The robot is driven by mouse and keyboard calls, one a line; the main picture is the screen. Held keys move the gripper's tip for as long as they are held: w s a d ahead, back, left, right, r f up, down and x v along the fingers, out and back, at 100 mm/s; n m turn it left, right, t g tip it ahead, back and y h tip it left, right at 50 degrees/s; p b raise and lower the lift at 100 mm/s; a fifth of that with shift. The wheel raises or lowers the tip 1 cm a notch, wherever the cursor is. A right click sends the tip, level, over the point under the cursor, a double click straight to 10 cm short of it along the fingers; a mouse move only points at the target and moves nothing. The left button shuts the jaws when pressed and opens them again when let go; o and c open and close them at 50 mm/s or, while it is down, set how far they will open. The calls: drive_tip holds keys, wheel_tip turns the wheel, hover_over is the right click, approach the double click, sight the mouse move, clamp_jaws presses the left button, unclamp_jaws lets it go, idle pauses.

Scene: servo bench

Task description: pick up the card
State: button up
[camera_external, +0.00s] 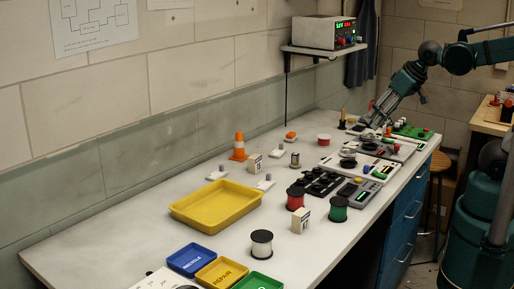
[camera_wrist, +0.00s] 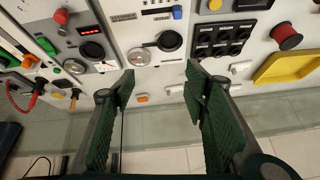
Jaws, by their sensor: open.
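I cannot make out with certainty which thing is the card. Two small upright white pieces with dark print, one by the cone (camera_external: 255,162) and one between the spools (camera_external: 300,220), look box-like. My gripper (camera_external: 373,121) is at the far end of the bench, pointing down, close above the devices there. In the wrist view my gripper (camera_wrist: 160,77) has its two green fingers spread wide. No object is held between them. A white panel with dials (camera_wrist: 155,48) shows beyond the fingertips, and a small orange block (camera_wrist: 142,98) lies between the fingers.
Device panels line the bench's right edge. A yellow tray (camera_external: 184,219), an orange cone (camera_external: 239,146), a red spool (camera_external: 295,198), a green spool (camera_external: 339,209) and labelled bins (camera_external: 221,272) stand nearer. A shelf with an instrument (camera_external: 322,33) hangs above. The left bench surface is clear.

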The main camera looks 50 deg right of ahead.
drive_tip(key=w+a+r+m+g+p, duration=0.2)
drive_tip(key=w+a+r+m+p, duration=0.15)
drive_tip(key=w+a, duration=0.4)
drive_tip(key=m+g+p, duration=0.4)
drive_tip(key=m+p, duration=0.5)
drive_tip(key=m, duration=0.2)
hover_over(265, 186)
wheel_tip(265, 186, down, 14)
drive_tip(key=shift+f, duration=0.2)
drive_tip(key=shift+f, duration=0.1)
drive_tip(key=shift+f, duration=1.2)
